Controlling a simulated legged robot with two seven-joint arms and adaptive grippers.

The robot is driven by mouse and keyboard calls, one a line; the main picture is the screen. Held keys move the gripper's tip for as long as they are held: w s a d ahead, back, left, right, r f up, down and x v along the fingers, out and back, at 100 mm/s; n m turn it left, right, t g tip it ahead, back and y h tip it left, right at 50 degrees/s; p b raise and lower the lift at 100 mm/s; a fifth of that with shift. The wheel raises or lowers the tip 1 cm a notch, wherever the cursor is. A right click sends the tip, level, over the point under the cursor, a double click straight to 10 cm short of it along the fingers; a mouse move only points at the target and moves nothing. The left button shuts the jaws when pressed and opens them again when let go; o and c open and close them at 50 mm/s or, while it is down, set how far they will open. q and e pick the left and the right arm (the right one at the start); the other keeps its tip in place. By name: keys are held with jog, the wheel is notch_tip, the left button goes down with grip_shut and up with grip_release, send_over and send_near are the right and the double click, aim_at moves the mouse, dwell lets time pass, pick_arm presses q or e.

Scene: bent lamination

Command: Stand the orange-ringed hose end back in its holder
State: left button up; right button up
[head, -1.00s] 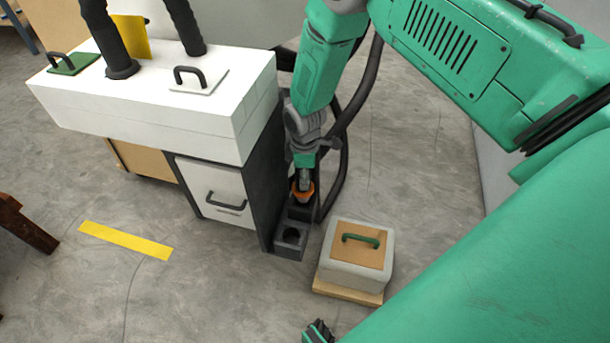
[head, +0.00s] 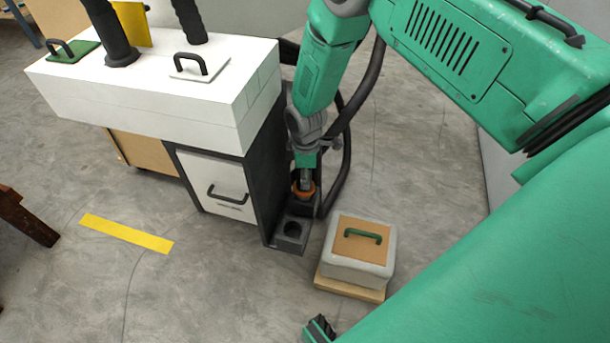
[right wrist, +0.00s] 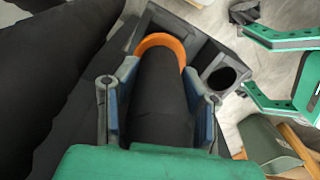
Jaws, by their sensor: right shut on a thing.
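The black hose end with an orange ring (head: 303,190) is in my right gripper (head: 306,174), over the rear part of the dark holder (head: 290,246). In the right wrist view, the fingers of my right gripper (right wrist: 160,110) are closed on both sides of the black hose (right wrist: 160,85). The orange ring (right wrist: 162,42) is beyond the fingertips, beside the holder's open round hole (right wrist: 222,78). I cannot tell whether the hose end is seated in or just above the holder. My left gripper (right wrist: 290,75) shows empty with spread fingers at the right; its tip (head: 320,328) shows at the head view's bottom edge.
A white-topped cabinet (head: 190,110) with a drawer (head: 215,185) stands directly left of the holder. A grey box with a green handle (head: 362,255) is close on the right. A dark cable (head: 348,150) loops behind my right wrist.

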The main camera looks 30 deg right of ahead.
jog(key=shift+d+f+b, duration=0.2)
jog(key=shift+f+b, duration=0.15)
jog(key=shift+f, duration=0.3)
jog(key=shift+f, duration=0.1)
jog(key=shift+f+b, duration=0.6)
jog(key=shift+f, duration=0.2)
jog(key=o, duration=1.1)
jog(key=shift+r, duration=0.1)
notch_tip(320, 180, up, 12)
jog(key=shift+f, duration=0.1)
